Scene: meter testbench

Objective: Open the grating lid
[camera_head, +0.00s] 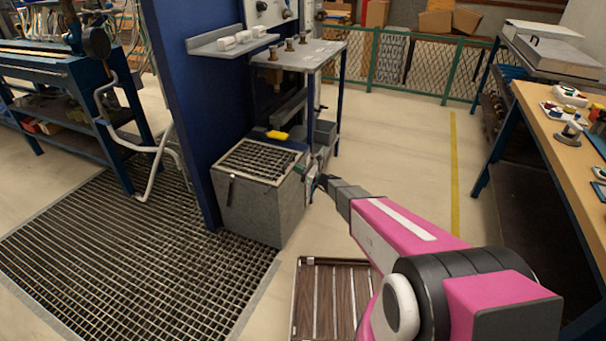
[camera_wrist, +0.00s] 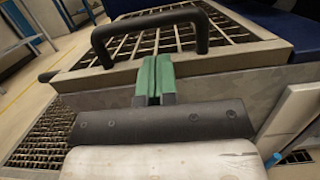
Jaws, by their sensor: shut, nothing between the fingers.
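The grating lid (camera_head: 260,160) lies flat and closed on top of a grey box (camera_head: 260,208) in the head view. In the wrist view the lid's metal frame and bars (camera_wrist: 240,28) fill the upper part, with a black bar handle (camera_wrist: 150,20) standing up from its near edge. My gripper (camera_wrist: 155,62) has green fingertips pressed together with nothing between them. The fingertips are just below and in front of the handle, close to the lid's front edge. Whether they touch the lid I cannot tell. In the head view my gripper is mostly hidden beside the box's right side.
A yellow object (camera_head: 277,135) lies behind the lid on the blue surface. A blue post (camera_head: 180,90) stands left of the box. A floor grating (camera_head: 120,250) spreads at left, and a slatted wooden platform (camera_head: 325,290) lies in front. A workbench (camera_head: 565,130) stands at right.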

